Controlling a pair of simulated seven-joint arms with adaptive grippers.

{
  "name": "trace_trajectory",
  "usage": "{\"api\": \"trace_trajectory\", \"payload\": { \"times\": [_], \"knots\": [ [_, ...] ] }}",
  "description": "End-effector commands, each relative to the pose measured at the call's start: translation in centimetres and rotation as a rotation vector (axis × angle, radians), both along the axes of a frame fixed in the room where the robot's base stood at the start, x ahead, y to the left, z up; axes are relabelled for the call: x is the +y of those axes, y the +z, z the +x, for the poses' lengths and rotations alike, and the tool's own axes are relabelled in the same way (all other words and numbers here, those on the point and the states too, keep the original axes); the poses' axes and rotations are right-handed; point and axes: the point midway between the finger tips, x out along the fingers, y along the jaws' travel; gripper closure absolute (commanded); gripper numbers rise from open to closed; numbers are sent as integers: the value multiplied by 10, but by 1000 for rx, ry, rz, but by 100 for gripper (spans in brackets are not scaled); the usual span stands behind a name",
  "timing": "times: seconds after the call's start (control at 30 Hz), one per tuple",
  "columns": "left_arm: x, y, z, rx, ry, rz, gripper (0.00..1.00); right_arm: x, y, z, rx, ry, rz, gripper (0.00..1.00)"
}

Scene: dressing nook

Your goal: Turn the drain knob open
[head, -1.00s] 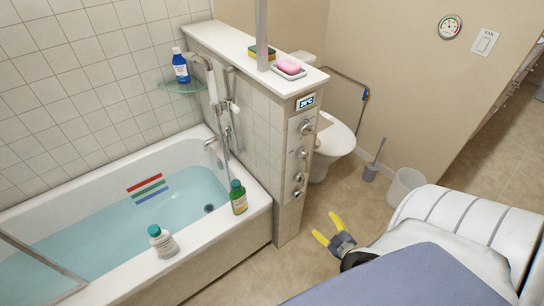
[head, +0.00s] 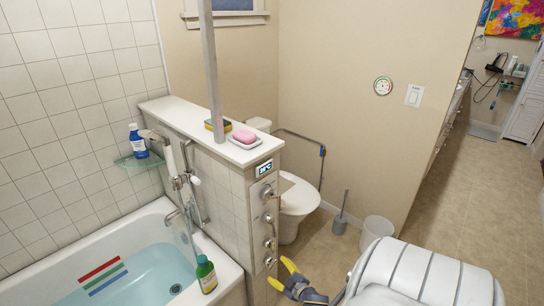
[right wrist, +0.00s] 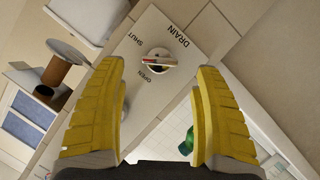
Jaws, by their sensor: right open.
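The drain knob (right wrist: 155,62) shows in the right wrist view, on a pale plate marked DRAIN, SHUT and OPEN. It has a silver bar handle with a coloured mark, lying nearly level in the picture; I cannot tell exactly which label it points to. In the head view it appears to be the lowest knob (head: 269,262) on the end panel of the half wall. My right gripper (head: 277,271) is open and empty, with its yellow fingers just right of the panel's foot. In the right wrist view the knob lies ahead, between and beyond the fingertips (right wrist: 158,75). My left gripper is not in view.
Other knobs (head: 268,218) sit above on the panel, under a small display (head: 264,168). A green bottle (head: 205,274) stands on the rim of the filled bathtub (head: 225,268). A toilet (head: 297,205), brush (head: 340,222) and white bin (head: 376,231) stand behind.

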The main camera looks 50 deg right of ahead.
Motion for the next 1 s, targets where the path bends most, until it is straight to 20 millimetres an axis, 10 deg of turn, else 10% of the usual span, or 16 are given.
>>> {"api": "trace_trajectory", "payload": {
  "times": [0.4, 1.0],
  "knots": [
    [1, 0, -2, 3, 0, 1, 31, -13, -14, 43, -1, -1, 1, 31],
    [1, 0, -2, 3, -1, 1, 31, -15, -18, 52, 0, 0, -1, 30]
  ]
}}
